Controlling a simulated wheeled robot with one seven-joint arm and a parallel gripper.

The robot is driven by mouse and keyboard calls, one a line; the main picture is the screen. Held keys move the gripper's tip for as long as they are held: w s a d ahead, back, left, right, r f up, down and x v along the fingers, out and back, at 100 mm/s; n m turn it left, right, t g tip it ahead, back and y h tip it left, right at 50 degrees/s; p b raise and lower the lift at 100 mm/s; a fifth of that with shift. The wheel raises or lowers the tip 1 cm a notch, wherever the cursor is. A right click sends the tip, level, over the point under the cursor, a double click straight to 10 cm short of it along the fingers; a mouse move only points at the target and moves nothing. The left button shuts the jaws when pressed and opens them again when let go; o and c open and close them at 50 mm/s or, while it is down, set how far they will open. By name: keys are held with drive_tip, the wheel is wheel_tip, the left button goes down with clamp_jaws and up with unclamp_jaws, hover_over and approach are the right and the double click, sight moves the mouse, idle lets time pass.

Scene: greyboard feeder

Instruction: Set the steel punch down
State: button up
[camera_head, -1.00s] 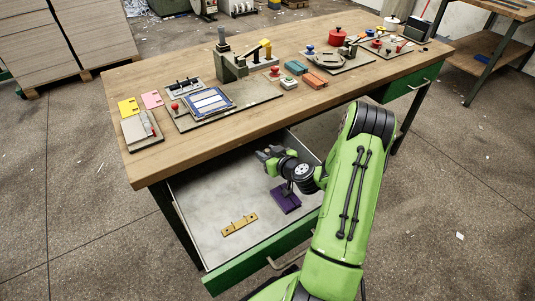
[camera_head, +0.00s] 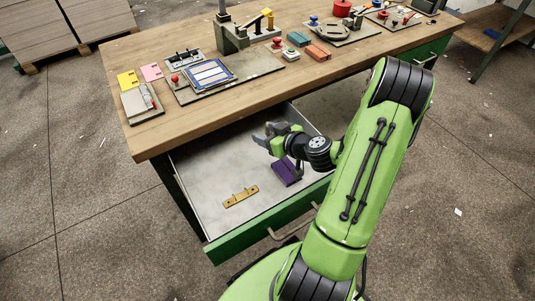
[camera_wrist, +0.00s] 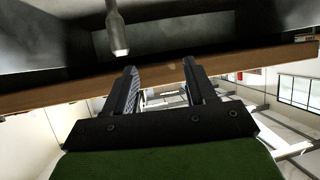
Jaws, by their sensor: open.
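My gripper (camera_head: 264,137) is over the open drawer (camera_head: 215,175), pointing toward the left and the bench, with its jaws apart. In the wrist view my open gripper (camera_wrist: 160,72) has nothing between its two fingers. A grey metal rod with a narrower, bright end, seemingly the steel punch (camera_wrist: 116,30), shows at the top of the wrist view. It lies beyond the fingertips and to the left, apart from them. In the head view I cannot make out the punch; my gripper may hide it.
Bare drawer floor surrounds the bar. The wooden bench top (camera_head: 150,60) overhangs the drawer's back and carries fixtures, cards and coloured blocks.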

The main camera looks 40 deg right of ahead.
drive_tip(key=s+a+r+n+g+y, duration=0.1)
drive_tip(key=s+a+r+n+g, duration=0.15)
drive_tip(key=a, duration=0.45)
drive_tip(key=s+a+r+n+g+y, duration=0.1)
drive_tip(key=s+a+r+n+g, duration=0.2)
drive_tip(key=a, duration=0.5)
drive_tip(key=s+a+r+m+g+h, duration=0.1)
drive_tip(key=s+r+m, duration=0.2)
drive_tip(key=s+r, duration=0.2)
drive_tip(key=s+a+r+m+g+h, duration=0.1)
drive_tip(key=s+r, duration=0.4)
drive_tip(key=s, duration=0.6)
drive_tip(key=m+h, duration=0.1)
drive_tip(key=m, duration=0.1)
drive_tip(key=shift+s+a+r+m, duration=0.15)
drive_tip(key=shift+r+m, duration=0.2)
drive_tip(key=shift+r, duration=0.05)
